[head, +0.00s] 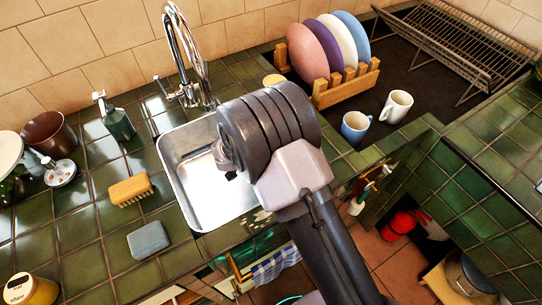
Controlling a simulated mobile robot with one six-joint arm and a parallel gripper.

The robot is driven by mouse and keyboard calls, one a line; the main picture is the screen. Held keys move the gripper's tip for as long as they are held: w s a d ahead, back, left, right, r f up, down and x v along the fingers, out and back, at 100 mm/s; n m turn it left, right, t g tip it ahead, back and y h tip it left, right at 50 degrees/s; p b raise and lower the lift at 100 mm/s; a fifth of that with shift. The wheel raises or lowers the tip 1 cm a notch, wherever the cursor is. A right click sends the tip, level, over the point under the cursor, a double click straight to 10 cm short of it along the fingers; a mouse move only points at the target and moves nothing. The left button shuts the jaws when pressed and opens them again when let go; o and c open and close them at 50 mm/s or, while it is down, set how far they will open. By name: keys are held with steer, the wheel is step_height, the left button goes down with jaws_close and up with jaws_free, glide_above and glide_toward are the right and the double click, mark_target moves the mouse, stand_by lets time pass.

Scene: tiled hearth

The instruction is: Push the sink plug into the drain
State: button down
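The metal sink (197,200) is set into the green tiled counter, with its right part hidden behind my arm. My gripper (229,173) is over the sink, mostly hidden behind my own wrist. Only small dark parts of it show, so I cannot tell whether it is open or shut, or whether it holds anything. I cannot make out the sink plug or the drain. The visible left part of the sink floor is bare and shiny.
A chrome tap (188,60) rises behind the sink. A soap bottle (115,118), a yellow brush (131,189) and a grey-blue sponge (148,239) stand or lie to the left. A plate rack (345,88) and two mugs (396,106) are at the back right.

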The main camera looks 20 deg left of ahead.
steer(key=c, duration=1.2)
jaws_free()
steer(key=shift+o, duration=0.2)
steer(key=shift+s+r, duration=0.1)
steer(key=shift+v, duration=2.1)
steer(key=p+v, duration=0.5)
steer(key=v, duration=1.2)
steer(key=shift+r, duration=0.25)
steer(key=shift+a, duration=0.15)
